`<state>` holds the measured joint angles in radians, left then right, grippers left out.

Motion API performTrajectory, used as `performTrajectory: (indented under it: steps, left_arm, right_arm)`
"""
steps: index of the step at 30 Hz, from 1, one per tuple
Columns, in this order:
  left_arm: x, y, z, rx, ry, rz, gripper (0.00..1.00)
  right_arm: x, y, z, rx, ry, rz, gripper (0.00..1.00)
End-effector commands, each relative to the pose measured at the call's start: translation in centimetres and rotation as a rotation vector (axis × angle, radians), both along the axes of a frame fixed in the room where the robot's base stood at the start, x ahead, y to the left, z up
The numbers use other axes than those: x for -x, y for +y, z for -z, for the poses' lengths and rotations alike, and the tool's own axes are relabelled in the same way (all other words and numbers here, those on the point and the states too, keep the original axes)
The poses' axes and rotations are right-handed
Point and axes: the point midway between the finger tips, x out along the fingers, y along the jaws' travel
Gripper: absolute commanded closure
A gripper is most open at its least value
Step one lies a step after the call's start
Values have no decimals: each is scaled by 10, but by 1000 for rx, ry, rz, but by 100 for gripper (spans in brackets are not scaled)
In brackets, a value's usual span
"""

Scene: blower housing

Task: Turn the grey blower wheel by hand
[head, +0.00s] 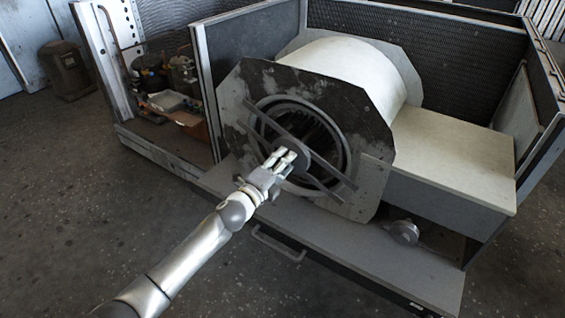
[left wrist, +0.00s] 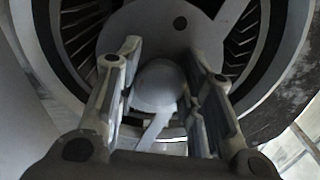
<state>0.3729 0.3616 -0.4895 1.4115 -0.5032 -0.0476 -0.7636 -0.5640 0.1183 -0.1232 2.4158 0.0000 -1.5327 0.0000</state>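The grey blower wheel sits inside the round inlet of the blower housing (head: 345,75). My left gripper (head: 286,160) is in front of the inlet, at the centre of the bars. In the left wrist view the gripper (left wrist: 160,62) has its fingers apart, with a grey rounded dome (left wrist: 158,88) between them. Whether the fingers touch it I cannot tell. My right gripper is not in view.
Support bars (head: 335,178) cross the inlet. A pale box (head: 450,160) stands right of the housing. A grey ledge (head: 350,255) with a handle (head: 278,245) runs along the front. Mesh-lined panels enclose the sides and back. Machinery (head: 165,75) stands at left. The front floor is clear.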

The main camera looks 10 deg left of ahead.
Motion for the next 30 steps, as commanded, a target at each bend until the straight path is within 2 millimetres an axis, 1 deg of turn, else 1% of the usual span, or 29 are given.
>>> performTrajectory:
  steps: [1,3,5,12,17,20,23,30]
  left_arm:
    - [0,0,1,1,1,1,58]
    - [0,0,1,1,1,1,49]
    - [0,0,1,1,1,1,42]
    - [0,0,0,1,0,0,42]
    - [4,2,1,1,1,0,42]
    - [12,5,1,-1,2,-1,42]
    - [26,10,2,0,2,0,42]
    - [68,24,2,2,4,0,42]
  right_arm:
    - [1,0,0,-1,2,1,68]
    - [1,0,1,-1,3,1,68]
    - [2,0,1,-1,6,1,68]
    - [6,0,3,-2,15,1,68]
    - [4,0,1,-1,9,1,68]
    - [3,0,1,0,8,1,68]
    - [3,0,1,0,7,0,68]
    - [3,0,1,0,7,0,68]
